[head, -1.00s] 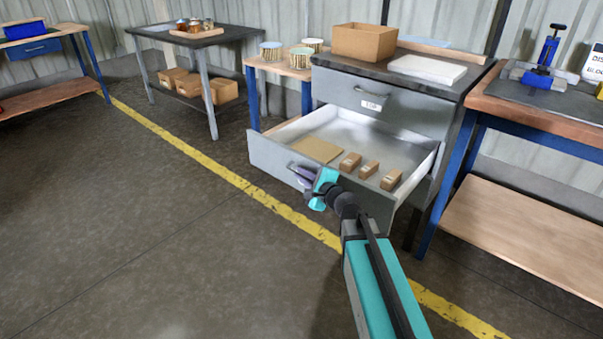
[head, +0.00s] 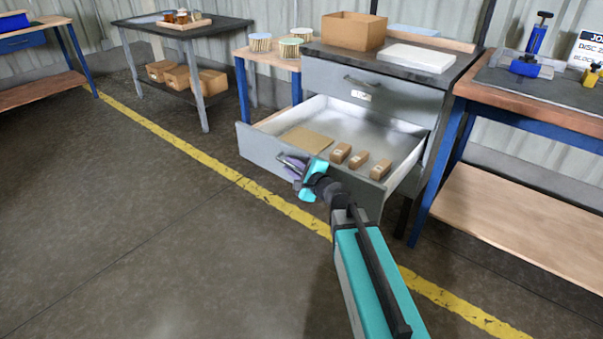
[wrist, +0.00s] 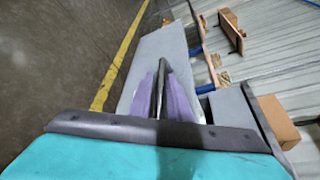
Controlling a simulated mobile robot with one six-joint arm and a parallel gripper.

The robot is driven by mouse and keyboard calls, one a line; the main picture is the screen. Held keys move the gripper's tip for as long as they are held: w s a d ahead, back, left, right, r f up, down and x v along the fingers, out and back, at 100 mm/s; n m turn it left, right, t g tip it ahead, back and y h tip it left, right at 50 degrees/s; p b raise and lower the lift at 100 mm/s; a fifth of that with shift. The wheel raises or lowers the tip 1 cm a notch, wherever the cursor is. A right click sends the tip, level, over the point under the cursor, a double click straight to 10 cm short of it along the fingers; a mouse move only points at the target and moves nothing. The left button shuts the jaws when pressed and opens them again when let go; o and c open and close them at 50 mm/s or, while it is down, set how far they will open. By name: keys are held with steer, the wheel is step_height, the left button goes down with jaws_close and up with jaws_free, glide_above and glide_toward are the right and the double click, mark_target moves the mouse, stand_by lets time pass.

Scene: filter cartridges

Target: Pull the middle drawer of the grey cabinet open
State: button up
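The grey cabinet (head: 436,100) stands right of centre in the head view. Its top drawer (head: 370,92) is closed. The drawer under it (head: 262,150) stands far out, with its white inside showing. In it lie a flat tan piece (head: 306,141) and three small brown boxes (head: 359,160). My gripper (head: 290,165) is at this drawer's front, at its handle. In the wrist view my gripper's purple fingers (wrist: 161,90) lie on both sides of the dark handle bar (wrist: 161,78) and look closed on it. The cabinet below this drawer is mostly hidden.
A workbench (head: 520,105) with a blue vise stands close to the cabinet's right. A small table with striped cartridges (head: 290,47) stands at its left. An open carton (head: 354,31) and a white slab (head: 416,58) sit on the cabinet. The floor at left is clear.

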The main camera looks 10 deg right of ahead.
steer(key=shift+v, duration=1.3)
steer(key=shift+s+r+p, duration=0.2)
steer(key=shift+p, duration=0.35)
steer(key=p+v, duration=0.2)
steer(key=p, duration=0.1)
steer(key=shift+s+d, duration=0.1)
steer(key=shift+d, duration=0.05)
steer(key=shift+s+p, duration=0.15)
steer(key=shift+p, duration=0.7)
steer(key=p, duration=0.2)
steer(key=s+p, duration=0.1)
steer(key=p, duration=0.1)
steer(key=shift+d+r+p, duration=0.1)
steer(key=shift+d+p, duration=0.15)
steer(key=shift+p, duration=0.1)
steer(key=p, duration=0.2)
steer(key=s+p, duration=0.1)
steer(key=p, duration=0.2)
steer(key=shift+s+d+r, duration=0.1)
steer(key=shift+d+r, duration=0.1)
steer(key=shift+d, duration=0.15)
steer(key=p+v, duration=0.5)
steer(key=p, duration=0.2)
steer(key=shift+s+p, duration=0.15)
steer(key=shift+p, duration=0.25)
steer(key=shift+d, duration=0.1)
